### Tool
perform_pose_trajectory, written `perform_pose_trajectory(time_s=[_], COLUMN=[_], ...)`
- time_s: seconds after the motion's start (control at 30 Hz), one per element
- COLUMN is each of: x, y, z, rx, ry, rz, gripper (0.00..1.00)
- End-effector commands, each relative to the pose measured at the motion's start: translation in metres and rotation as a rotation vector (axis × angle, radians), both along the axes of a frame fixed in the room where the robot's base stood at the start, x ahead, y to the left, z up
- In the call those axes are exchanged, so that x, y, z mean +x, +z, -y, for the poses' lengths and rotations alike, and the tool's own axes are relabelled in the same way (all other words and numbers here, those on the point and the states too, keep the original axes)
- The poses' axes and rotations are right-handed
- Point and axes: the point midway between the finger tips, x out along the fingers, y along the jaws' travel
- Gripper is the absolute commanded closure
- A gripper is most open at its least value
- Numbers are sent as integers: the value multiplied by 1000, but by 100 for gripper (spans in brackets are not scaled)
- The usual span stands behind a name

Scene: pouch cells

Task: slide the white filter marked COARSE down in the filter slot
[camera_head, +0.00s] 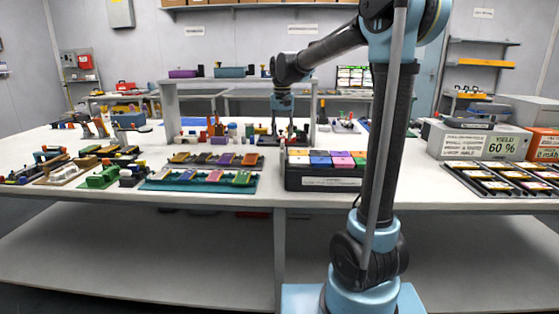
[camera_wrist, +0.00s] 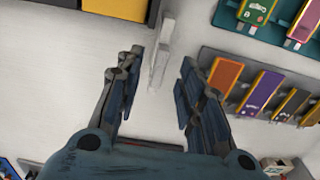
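My gripper (camera_wrist: 161,70) is open in the wrist view, its two dark fingers well apart. A narrow whitish piece (camera_wrist: 158,66) shows between and beyond the fingertips, over the white table; neither finger visibly touches it. I cannot read COARSE on it, so I cannot tell whether it is the white filter. In the head view my gripper (camera_head: 283,132) is small, low over the far middle of the table, and its fingers are hard to make out. I cannot pick out the filter slot in either view.
In the wrist view, racks with coloured pieces (camera_wrist: 262,92) lie close on the right, and a dark box with a yellow piece (camera_wrist: 120,8) is at the top left. In the head view a dark box with coloured tops (camera_head: 322,183) stands nearer on the table (camera_head: 180,218).

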Motion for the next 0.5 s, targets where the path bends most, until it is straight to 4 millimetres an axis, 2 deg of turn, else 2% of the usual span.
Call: perform_pose_trajectory(time_s=[0.1,0.37,0.5], x=[0,0,3], y=[-16,-31,-48], z=[0,0,1], rx=[0,0,0], ry=[0,0,-1], rz=[0,0,0], gripper=[65,65,65])
